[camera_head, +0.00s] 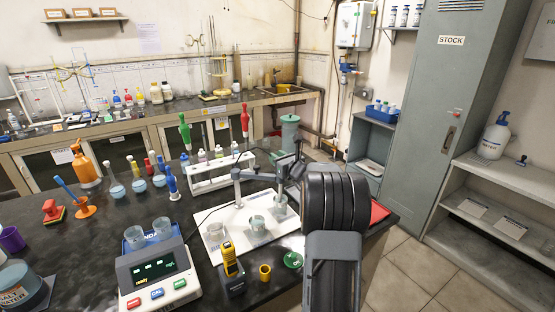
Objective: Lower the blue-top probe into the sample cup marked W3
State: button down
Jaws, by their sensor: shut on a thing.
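My gripper (291,168) is over the right part of a white board (268,238), partly hidden by my thick black arm joint. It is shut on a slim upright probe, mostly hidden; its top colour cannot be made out. Below it stands a clear cup (280,203). Another clear cup (257,223) stands at the board's middle and a third (215,231) at its left. The cup marks are too small to read, so I cannot tell which is W3. A blue-topped item (172,182) stands left of the white rack (222,178).
A grey meter (155,277) with two clear cups on top stands front left. A yellow handheld device (231,262), a small yellow cup (265,272) and a green disc (293,260) lie in front of the board. Green-topped (185,130) and red-topped (245,122) items rise at the rack.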

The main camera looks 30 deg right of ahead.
notch_tip(320, 180, down, 2)
jog(key=shift+f+b, duration=0.1)
jog(key=shift+b, duration=0.4)
jog(key=c, duration=0.9)
grip_release()
jog(key=s+b, duration=0.2)
jog(key=s, duration=1.1)
jog(key=shift+s+d, duration=0.15)
jog(key=shift+s, duration=0.25)
